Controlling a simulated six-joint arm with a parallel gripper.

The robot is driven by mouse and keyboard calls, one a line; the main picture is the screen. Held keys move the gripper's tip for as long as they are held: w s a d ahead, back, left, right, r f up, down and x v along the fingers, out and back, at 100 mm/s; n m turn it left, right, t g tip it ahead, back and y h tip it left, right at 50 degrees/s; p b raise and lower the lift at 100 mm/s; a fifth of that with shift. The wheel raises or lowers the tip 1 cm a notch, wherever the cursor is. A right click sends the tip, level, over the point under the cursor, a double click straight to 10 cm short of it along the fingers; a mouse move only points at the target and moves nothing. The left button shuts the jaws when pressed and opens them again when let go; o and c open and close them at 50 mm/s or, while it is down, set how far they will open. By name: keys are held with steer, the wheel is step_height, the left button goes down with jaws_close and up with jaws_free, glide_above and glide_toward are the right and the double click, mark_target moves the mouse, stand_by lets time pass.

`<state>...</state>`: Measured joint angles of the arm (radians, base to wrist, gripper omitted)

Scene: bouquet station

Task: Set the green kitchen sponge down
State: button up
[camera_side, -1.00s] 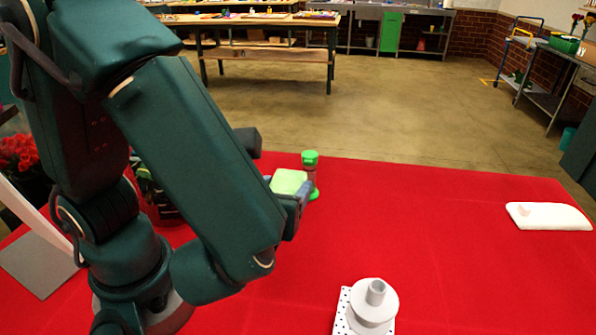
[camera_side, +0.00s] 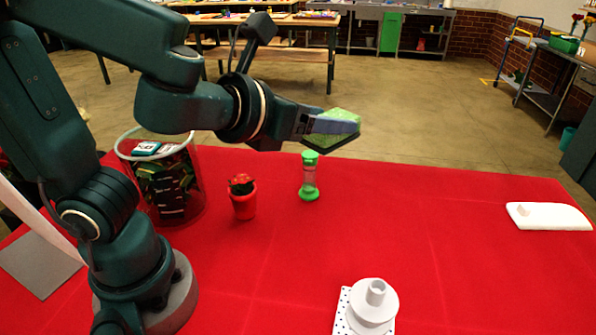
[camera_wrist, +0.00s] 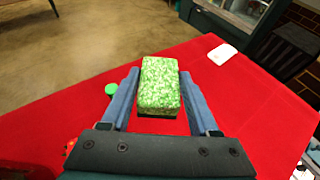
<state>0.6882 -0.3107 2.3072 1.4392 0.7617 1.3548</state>
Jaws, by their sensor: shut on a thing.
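The green kitchen sponge (camera_side: 334,128) is held up in the air above the back part of the red table, tilted in the side view. My gripper (camera_side: 322,124) is shut on it, with a blue finger along its near side. In the wrist view the sponge (camera_wrist: 160,86) sits between the two blue fingers of my gripper (camera_wrist: 158,92), its speckled green face toward the camera. A dark lower edge of the sponge shows there. The sponge is apart from the table.
A green-capped sand timer (camera_side: 309,178) stands below the sponge. A red pot with a red plant (camera_side: 243,203) and a clear bin (camera_side: 198,190) stand left. A white spool on a perforated plate (camera_side: 369,308) is in front. The table's middle right is clear.

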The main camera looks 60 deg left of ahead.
steer(key=w+a+n+g+y, duration=0.4)
steer(key=a+n+y, duration=0.35)
steer(key=a, duration=0.25)
steer(key=n+g+y, duration=0.3)
steer(key=n+g, duration=1)
steer(key=g, duration=0.2)
glide_above(213, 170)
step_height(213, 170, down, 16)
steer(key=shift+f, duration=0.2)
steer(key=shift+t, duration=0.3)
steer(key=shift+f, duration=2.35)
steer(key=shift+f, duration=0.1)
steer(key=o, duration=1.3)
steer(key=shift+n, duration=0.25)
